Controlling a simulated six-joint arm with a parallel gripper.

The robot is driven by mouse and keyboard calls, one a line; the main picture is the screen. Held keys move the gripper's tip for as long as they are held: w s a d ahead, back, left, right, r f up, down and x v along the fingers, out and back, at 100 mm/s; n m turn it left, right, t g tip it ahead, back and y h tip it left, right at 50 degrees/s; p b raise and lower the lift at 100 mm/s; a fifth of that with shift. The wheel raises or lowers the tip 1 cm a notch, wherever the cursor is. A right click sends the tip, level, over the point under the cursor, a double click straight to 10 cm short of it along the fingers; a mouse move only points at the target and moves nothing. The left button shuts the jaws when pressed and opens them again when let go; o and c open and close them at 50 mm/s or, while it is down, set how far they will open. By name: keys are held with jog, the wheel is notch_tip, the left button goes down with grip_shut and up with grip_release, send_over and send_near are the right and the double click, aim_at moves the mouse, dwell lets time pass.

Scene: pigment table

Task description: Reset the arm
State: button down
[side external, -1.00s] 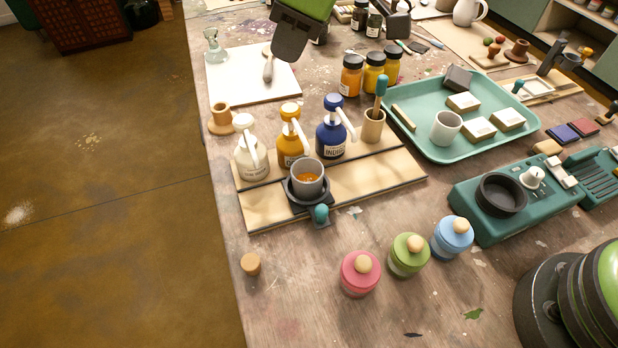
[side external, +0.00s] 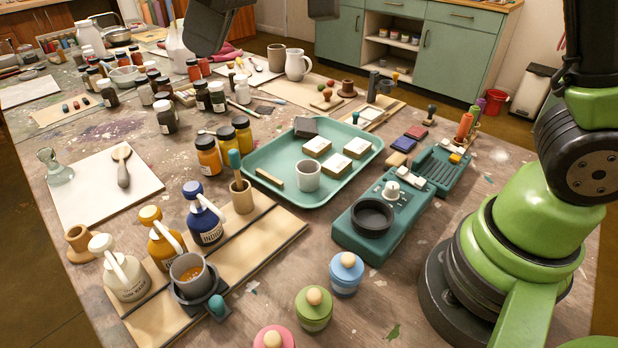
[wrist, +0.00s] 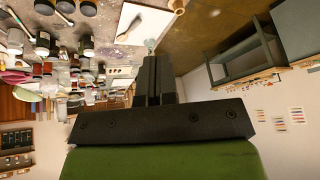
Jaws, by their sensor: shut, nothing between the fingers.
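My gripper (wrist: 154,75) shows in the wrist view with its two dark fingers together and nothing between them. It is clear of the objects there, high above the table. In the side view only a dark part of my arm's end shows at the top edge; the fingertips cannot be made out. My green arm base stands at the right. A grey cup (side external: 189,269) with orange contents sits in a black holder on the wooden board (side external: 262,240), in front of the white, amber and indigo pump bottles.
A teal tray (side external: 262,192) holds a white cup and several blocks. A teal scale-like device (side external: 345,235) lies to its right. Lidded pink, green and blue jars (side external: 346,273) stand at the front. Paint jars and bottles crowd the table's back left.

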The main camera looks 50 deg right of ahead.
jog(key=s+d+r+m+t, duration=0.1)
jog(key=s+d+r+m, duration=0.35)
jog(key=s+d, duration=0.4)
jog(key=s+d+f+m+t+h, duration=0.1)
jog(key=s+d+f+m, duration=0.1)
jog(key=s, duration=0.4)
jog(key=s+d+f+m+t, duration=0.1)
jog(key=s+d+f+m, duration=0.1)
jog(key=s+m, duration=0.2)
jog(key=shift+s+f+h, duration=0.4)
jog(key=shift+s, duration=0.55)
